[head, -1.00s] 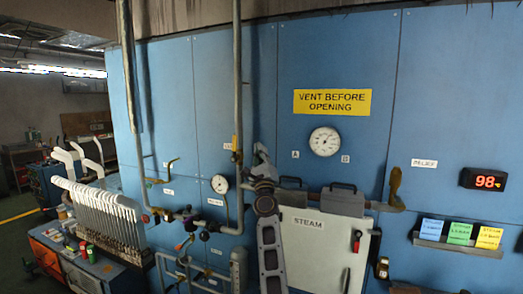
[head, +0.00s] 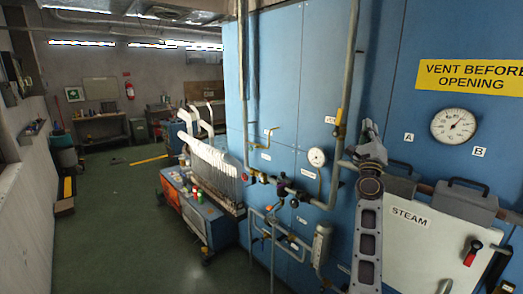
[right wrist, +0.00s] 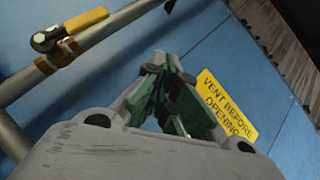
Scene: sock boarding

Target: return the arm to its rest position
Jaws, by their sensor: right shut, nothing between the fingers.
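My right arm rises from the bottom of the head view, and its gripper (head: 369,135) points up in front of the blue panel wall (head: 295,90), just left of the STEAM door (head: 425,235). In the right wrist view the fingers of this gripper (right wrist: 162,68) meet at their tips with nothing between them. The yellow sign (right wrist: 227,107) shows beyond the fingers, apart from them. My left gripper is not in view.
Pipes with valves (head: 270,180) and a small gauge (head: 317,157) are left of my right arm. A large gauge (head: 453,125) and a red-handled lever (head: 473,253) are to its right. A cart (head: 205,210) carries a white rack. Green floor (head: 125,225) lies open at left.

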